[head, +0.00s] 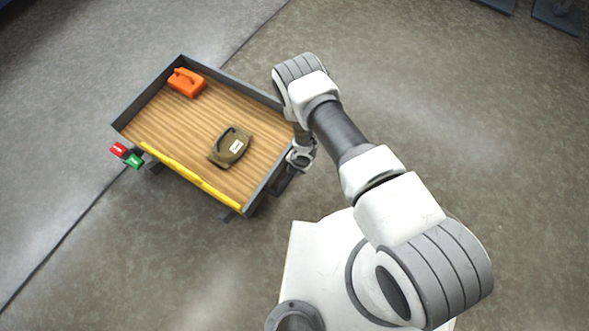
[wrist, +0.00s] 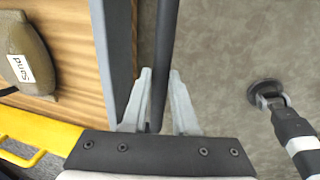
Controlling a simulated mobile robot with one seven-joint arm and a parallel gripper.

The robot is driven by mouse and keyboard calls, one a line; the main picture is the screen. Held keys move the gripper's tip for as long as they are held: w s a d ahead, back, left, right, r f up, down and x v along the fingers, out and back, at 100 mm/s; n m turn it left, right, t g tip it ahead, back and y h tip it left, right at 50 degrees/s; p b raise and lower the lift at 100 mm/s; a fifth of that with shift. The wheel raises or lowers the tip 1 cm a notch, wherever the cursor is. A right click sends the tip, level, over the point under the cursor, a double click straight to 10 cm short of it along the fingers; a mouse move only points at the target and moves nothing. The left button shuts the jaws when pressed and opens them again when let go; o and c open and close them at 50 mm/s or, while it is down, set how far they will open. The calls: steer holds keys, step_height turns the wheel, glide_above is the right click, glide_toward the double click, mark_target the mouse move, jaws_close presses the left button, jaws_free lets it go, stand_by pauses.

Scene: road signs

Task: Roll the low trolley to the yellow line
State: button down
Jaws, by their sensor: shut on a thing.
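The low trolley (head: 190,132) stands left of centre in the head view, with a wooden deck, a raised dark rim and a yellow bar along its lower-left edge. In the wrist view its deck (wrist: 82,75) is at the left. My gripper (wrist: 160,98) is shut on the trolley's dark handle bar (wrist: 166,45), with one finger on each side. In the head view my gripper (head: 300,158) is at the trolley's right side, partly hidden under my arm. No yellow line on the floor is in view.
An orange can (head: 187,82) and a brown sandbag (head: 231,146) lie on the deck; the bag also shows in the wrist view (wrist: 27,68). Red (head: 118,150) and green (head: 133,161) items are at the trolley's left corner. Dark base plates (head: 557,16) stand top right. Surrounding floor is clear.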

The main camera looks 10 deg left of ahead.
steer(key=shift+w+a, duration=0.2)
steer(key=shift+a, duration=0.1)
steer(key=shift+a, duration=0.1)
steer(key=c, duration=0.7)
jaws_free()
steer(key=shift+r, duration=0.1)
steer(key=shift+r, duration=0.25)
steer(key=d+r+p, duration=0.1)
steer(key=r+p, duration=0.1)
steer(key=r, duration=0.3)
steer(key=s+d+r+p, duration=0.1)
steer(key=r+p, duration=0.1)
steer(key=r, duration=0.4)
steer(key=d+r+p, duration=0.1)
steer(key=r+p, duration=0.1)
steer(key=r, duration=0.3)
steer(key=shift+s+d+r, duration=0.1)
steer(key=shift+s+r, duration=0.1)
steer(key=shift+r, duration=0.05)
